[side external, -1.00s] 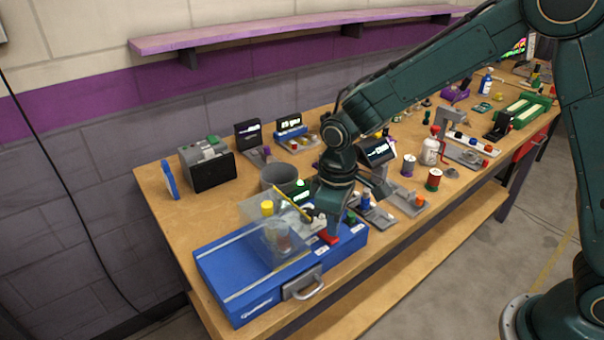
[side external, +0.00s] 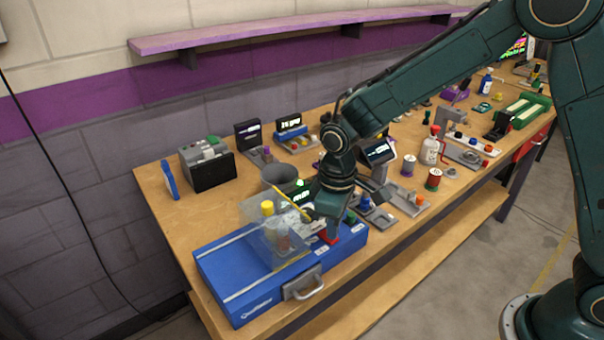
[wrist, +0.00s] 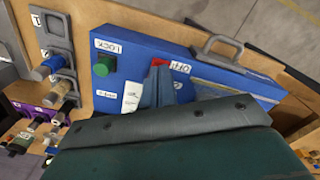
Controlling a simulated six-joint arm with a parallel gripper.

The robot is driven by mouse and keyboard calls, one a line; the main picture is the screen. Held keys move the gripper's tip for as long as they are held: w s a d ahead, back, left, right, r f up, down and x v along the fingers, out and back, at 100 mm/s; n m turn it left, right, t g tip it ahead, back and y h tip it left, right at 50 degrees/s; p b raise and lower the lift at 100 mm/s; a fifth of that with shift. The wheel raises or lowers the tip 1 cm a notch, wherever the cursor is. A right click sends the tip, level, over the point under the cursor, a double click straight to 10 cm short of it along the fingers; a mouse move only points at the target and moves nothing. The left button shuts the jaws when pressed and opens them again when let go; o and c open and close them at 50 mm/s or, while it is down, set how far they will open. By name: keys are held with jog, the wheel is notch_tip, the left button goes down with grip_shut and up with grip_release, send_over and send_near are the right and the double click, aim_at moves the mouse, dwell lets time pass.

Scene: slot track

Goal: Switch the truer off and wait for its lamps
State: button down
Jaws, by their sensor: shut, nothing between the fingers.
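I cannot make out lit lamps on the truer.
A grey handle (side external: 302,287) sticks out of the truer's front. The bench's front edge is close.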

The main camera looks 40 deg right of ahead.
jog(key=shift+f, duration=0.5)
dwell(0.5)
jog(key=shift+r, duration=0.1)
jog(key=shift+r, duration=3.4)
jog(key=s+d+r+m+t, duration=0.3)
jog(key=s+d+r, duration=0.5)
jog(key=s+r, duration=0.3)
jog(key=s+d+r+m+t, duration=0.2)
jog(key=s+d, duration=0.3)
jog(key=s, duration=0.6)
jog(key=shift+r+m+t, duration=0.25)
jog(key=shift+m+t, duration=0.05)
jog(key=shift+m, duration=0.2)
